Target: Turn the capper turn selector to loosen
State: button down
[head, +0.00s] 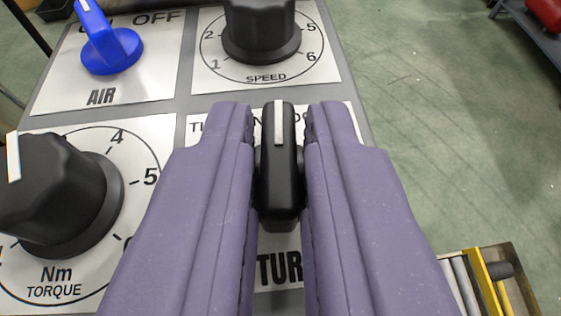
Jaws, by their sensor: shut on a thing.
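The capper turn selector (278,185) is a black bar-shaped knob with a white pointer line, on a grey panel plate lettered "TUR" at its lower edge. Its white line runs straight up the picture. My gripper (279,120) has two purple fingers, one on each side of the knob, shut on it. The fingers hide most of the plate and its position lettering, with only bits showing at the top.
A blue AIR knob (111,45) is at upper left, a black SPEED knob (261,30) is above, and a black TORQUE knob (55,195) is close on the left. Green floor (450,150) is open to the right. A yellow-framed item (487,280) is at lower right.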

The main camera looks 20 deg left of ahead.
jog(key=p, duration=0.2)
jog(key=r+m+h+p, duration=0.1)
jog(key=shift+s+a+p, duration=0.1)
jog(key=shift+a+p, duration=0.15)
jog(key=shift+p, duration=0.1)
jog(key=m+h+p, duration=0.1)
jog(key=h+p, duration=0.1)
jog(key=p, duration=0.4)
jog(key=shift+r+m+t+p, duration=0.1)
jog(key=shift+m+t+p, duration=0.3)
jog(key=m+h+p, duration=0.1)
jog(key=p, duration=0.4)
jog(key=shift+a+p, duration=0.1)
jog(key=shift+p, duration=0.2)
jog(key=m+h+p, duration=0.1)
jog(key=p, duration=0.2)
jog(key=shift+f, duration=0.4)
jog(key=shift+f+h+p, duration=0.15)
jog(key=shift+h+p, duration=0.15)
jog(key=shift+p, duration=0.05)
jog(key=c, duration=1.2)
grip_release()
jog(key=shift+f, duration=0.1)
